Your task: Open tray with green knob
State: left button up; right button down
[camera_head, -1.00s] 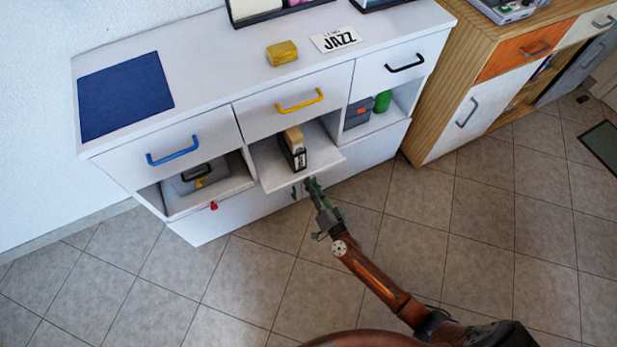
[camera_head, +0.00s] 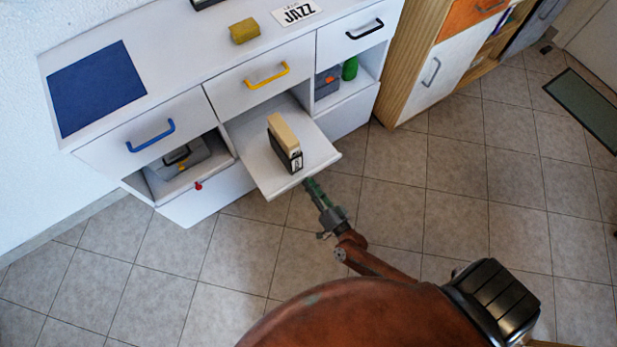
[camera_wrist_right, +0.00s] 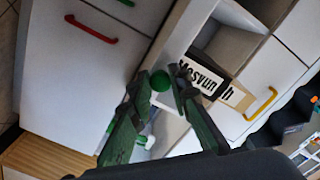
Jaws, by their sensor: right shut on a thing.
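The white tray (camera_head: 253,158) sticks well out of the middle bay of the white cabinet, below the yellow-handled drawer. A beige and black box stands upright on it (camera_head: 284,145). My right gripper (camera_head: 309,186) is at the tray's front edge. In the right wrist view the green knob (camera_wrist_right: 160,81) sits between the fingertips of my right gripper (camera_wrist_right: 161,84), which is shut on it. In the head view the gripper hides the knob. My left gripper is not in view.
To the left, another tray with a red knob (camera_head: 198,186) carries a grey case (camera_head: 186,160). The right bay holds a green object (camera_head: 350,69). A wooden cabinet (camera_head: 405,60) stands to the right. The tiled floor (camera_head: 420,180) in front is clear.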

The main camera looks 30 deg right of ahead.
jog(key=shift+s, duration=0.15)
jog(key=c, duration=1.8)
grip_release()
jog(key=shift+o, duration=0.2)
jog(key=s, duration=1.2)
jog(key=shift+d, duration=0.15)
